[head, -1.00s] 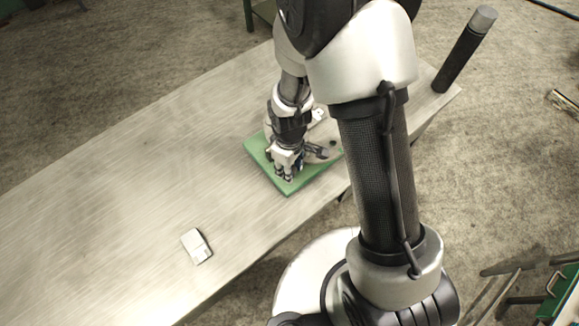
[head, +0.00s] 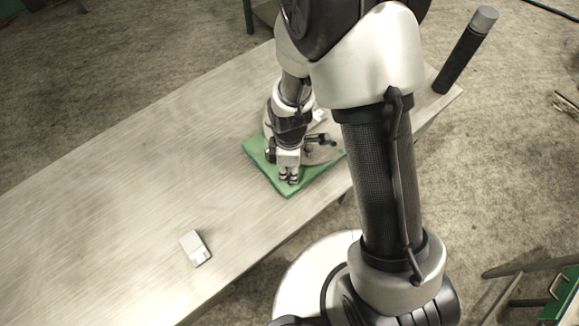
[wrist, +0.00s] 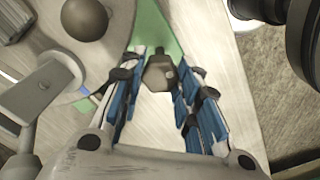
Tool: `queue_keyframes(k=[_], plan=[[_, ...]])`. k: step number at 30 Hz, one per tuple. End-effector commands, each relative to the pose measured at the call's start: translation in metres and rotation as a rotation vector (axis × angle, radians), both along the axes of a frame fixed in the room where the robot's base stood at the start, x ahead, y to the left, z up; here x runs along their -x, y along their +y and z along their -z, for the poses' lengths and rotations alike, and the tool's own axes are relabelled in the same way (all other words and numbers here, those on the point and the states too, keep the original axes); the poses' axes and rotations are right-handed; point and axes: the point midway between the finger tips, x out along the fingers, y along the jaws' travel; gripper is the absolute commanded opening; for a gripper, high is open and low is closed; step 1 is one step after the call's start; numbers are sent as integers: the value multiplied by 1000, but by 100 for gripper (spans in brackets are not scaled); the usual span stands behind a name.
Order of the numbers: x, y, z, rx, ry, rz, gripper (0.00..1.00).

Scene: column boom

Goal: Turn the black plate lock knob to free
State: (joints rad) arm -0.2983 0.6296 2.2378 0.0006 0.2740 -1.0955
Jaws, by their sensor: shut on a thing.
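My gripper (head: 289,179) points down at the near part of a green base plate (head: 267,164) on the bench. In the wrist view, my two blue-padded fingers (wrist: 160,72) stand on either side of a small dark grey-brown, faceted knob (wrist: 157,75). They are shut on it, near their tips. In the head view the knob is hidden by my gripper. No marks for locked or free are readable on it.
A round dark ball (wrist: 84,18) on a grey disc and a metal bracket (wrist: 42,88) lie left of my fingers in the wrist view. A small white box (head: 196,248) lies on the bench (head: 110,200). A black cylinder (head: 458,62) stands at its far right end.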

Motion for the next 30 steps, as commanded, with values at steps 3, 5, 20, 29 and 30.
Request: queue_keyframes(k=[3, 5, 20, 29, 30], plan=[[0, 0, 0, 0, -1, -4, 6], [0, 0, 0, 0, -1, -4, 6], [0, 0, 0, 0, 0, -2, 51], [0, 0, -2, 0, -1, -1, 51], [-1, 0, -5, -1, -2, -1, 51]])
